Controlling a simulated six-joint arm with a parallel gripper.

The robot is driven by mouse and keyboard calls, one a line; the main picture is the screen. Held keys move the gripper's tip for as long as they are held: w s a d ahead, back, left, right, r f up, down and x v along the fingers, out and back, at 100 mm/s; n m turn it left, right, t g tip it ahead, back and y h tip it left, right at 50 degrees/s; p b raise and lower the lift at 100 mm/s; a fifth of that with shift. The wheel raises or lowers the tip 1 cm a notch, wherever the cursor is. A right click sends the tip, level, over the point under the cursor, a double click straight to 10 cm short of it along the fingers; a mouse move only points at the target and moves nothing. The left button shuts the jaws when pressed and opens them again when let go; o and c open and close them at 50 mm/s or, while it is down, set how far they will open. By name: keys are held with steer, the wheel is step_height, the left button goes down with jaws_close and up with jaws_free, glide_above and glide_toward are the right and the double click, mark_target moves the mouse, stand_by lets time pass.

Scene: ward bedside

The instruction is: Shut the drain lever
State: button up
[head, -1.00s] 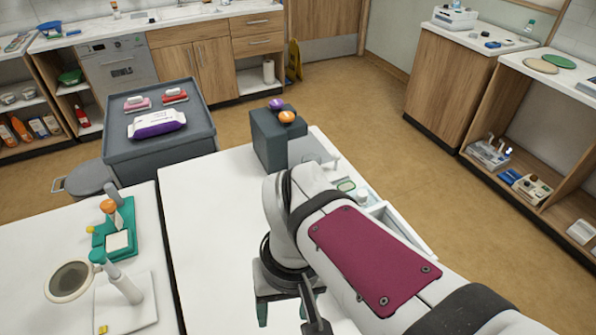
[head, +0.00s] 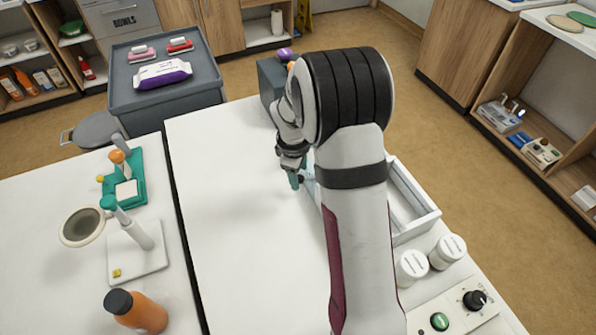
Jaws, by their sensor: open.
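I cannot pick out the drain lever for certain; my arm covers much of the table's right half. My gripper (head: 295,178) points down over the white table, in front of a dark grey box (head: 269,82). One teal fingertip shows clearly; the gap between the fingers is hard to see. I see nothing held in it. A pale bluish, clear-looking part (head: 309,180) shows just right of the fingertips, mostly behind my arm; I cannot tell whether they touch. A purple knob (head: 284,54) sits on the grey box, with an orange one (head: 290,66) partly hidden beside it.
A white open tray (head: 424,217), two white-lidded jars (head: 411,267) and a control panel (head: 458,312) stand right of my arm. On the left table are a teal stand (head: 137,187), a white-based stand (head: 150,262) and an orange bottle (head: 143,312). The white table's left half is clear.

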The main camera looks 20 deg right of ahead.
steer(key=shift+w+f, duration=0.1)
steer(key=shift+f, duration=0.55)
steer(key=shift+c, duration=0.2)
jaws_close()
steer(key=shift+r, duration=0.1)
stand_by(0.6)
